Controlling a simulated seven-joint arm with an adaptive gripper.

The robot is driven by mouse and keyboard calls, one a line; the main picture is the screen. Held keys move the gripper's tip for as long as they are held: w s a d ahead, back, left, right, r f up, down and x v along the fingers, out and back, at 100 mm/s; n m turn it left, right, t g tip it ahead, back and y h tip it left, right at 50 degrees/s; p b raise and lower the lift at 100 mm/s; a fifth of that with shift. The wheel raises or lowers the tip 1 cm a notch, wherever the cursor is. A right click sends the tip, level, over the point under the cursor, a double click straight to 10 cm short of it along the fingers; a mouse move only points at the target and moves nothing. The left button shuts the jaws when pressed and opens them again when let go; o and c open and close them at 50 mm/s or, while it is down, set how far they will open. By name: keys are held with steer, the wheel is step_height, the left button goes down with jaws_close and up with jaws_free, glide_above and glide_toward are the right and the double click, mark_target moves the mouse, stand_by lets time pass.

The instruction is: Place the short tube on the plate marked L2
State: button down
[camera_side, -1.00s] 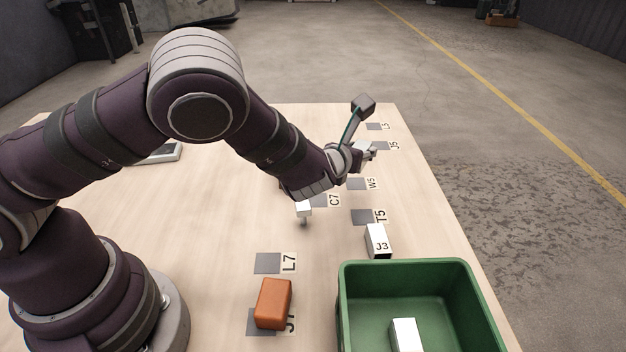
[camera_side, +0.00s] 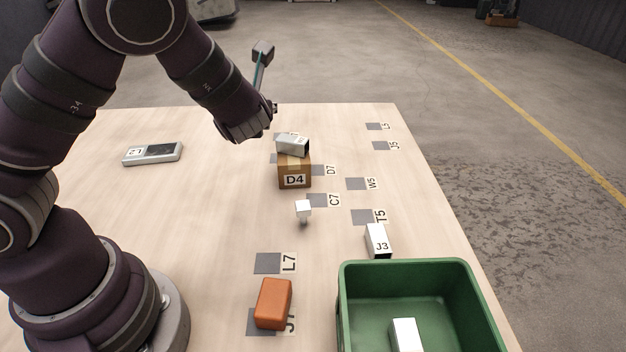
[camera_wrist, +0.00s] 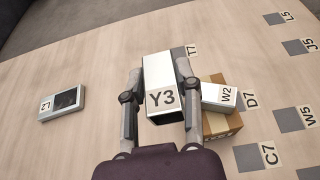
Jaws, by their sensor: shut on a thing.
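My gripper (camera_wrist: 160,80) is shut on a pale square-section tube (camera_wrist: 158,72) marked Y3, one finger on each side, with a dark hollow end towards the wrist camera. In the side view my gripper (camera_side: 264,116) is above the far middle of the table; my wrist hides the tube there. The plate marked L2 (camera_side: 133,160) is a flat grey piece with a dark inset, lying on the table to the left of my gripper. It also shows at the left of the wrist view (camera_wrist: 79,112), apart from the held tube.
A cardboard box (camera_side: 288,171) marked D4 carries a pale piece (camera_side: 293,146) marked W2, close by my gripper. An orange block (camera_side: 273,303), a white piece (camera_side: 377,240) marked J3 and a green bin (camera_side: 458,268) stand nearer. Table left of my gripper is mostly clear.

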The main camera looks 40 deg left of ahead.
steer(key=s+a+r+n+g+y, duration=0.1)
steer(key=s+a+n+g+y, duration=0.1)
steer(key=s+a+n+g, duration=0.65)
steer(key=s+a+g+y, duration=0.15)
steer(key=s+a, duration=0.35)
steer(key=s, duration=0.8)
steer(key=shift+t, duration=0.4)
steer(key=f, duration=0.7)
steer(key=shift+w+f, duration=0.25)
steer(key=shift+f, duration=0.1)
glide_above(152, 151)
steer(key=shift+f, duration=0.75)
steer(key=shift+a+f, duration=0.1)
steer(key=shift+f, duration=1.65)
steer(key=shift+f, duration=0.1)
steer(key=c, duration=0.8)
jaws_free()
